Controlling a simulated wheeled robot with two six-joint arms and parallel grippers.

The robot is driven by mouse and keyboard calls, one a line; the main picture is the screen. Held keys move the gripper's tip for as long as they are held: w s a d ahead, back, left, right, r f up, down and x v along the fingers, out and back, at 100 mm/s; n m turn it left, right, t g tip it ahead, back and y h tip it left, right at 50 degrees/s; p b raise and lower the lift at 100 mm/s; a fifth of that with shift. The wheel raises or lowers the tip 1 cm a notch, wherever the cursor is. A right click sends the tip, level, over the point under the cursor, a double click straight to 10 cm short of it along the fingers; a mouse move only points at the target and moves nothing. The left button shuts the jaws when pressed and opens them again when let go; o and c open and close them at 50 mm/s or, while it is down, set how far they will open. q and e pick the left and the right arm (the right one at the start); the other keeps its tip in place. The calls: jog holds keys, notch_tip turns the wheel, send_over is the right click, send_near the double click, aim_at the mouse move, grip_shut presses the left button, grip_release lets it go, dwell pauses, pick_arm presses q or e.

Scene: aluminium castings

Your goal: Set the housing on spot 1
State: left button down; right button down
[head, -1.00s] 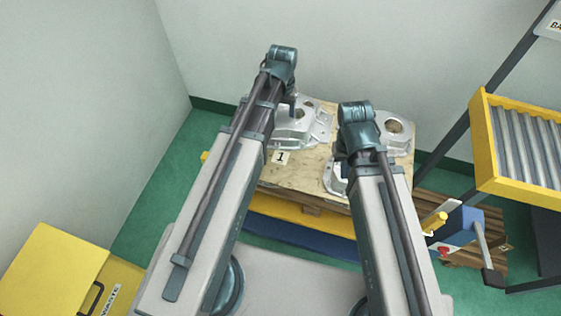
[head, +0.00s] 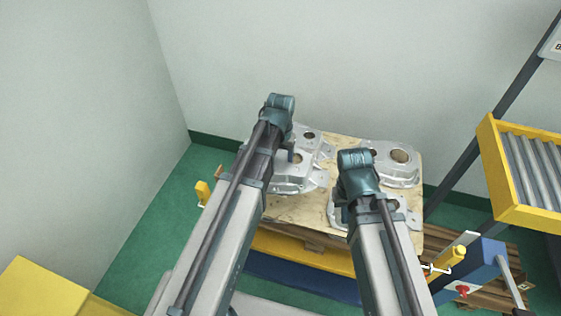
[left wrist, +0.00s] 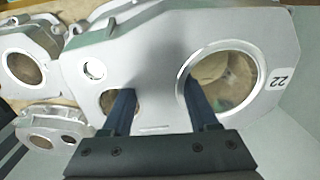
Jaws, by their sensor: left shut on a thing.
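A silver housing (head: 300,181) is at the left front of the wooden board (head: 305,218), partly behind my left arm. My left gripper (head: 290,158) is shut on it. In the left wrist view both fingers of my left gripper (left wrist: 162,108) reach the flat grey casting (left wrist: 148,62), which has a large round opening and a 22 label. I cannot tell whether it touches the board. The spot 1 label does not show now. My right gripper (head: 350,207) is over the front right casting (head: 403,214); its fingers are hidden behind my arm.
More castings stand close by: one at the back left (head: 311,137) and one at the back right (head: 398,161). A yellow-framed roller rack (head: 490,170) stands at the right. A yellow box (head: 38,290) is at the lower left. Walls close in behind and left.

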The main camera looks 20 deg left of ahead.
pick_arm(q)
notch_tip(320, 180, down, 7)
jog(key=b, duration=0.5)
jog(key=shift+r, duration=0.2)
notch_tip(320, 180, down, 4)
jog(key=b, duration=0.5)
jog(key=shift+f, duration=0.25)
jog(key=shift+f, duration=0.15)
jog(key=shift+c, duration=0.8)
grip_release()
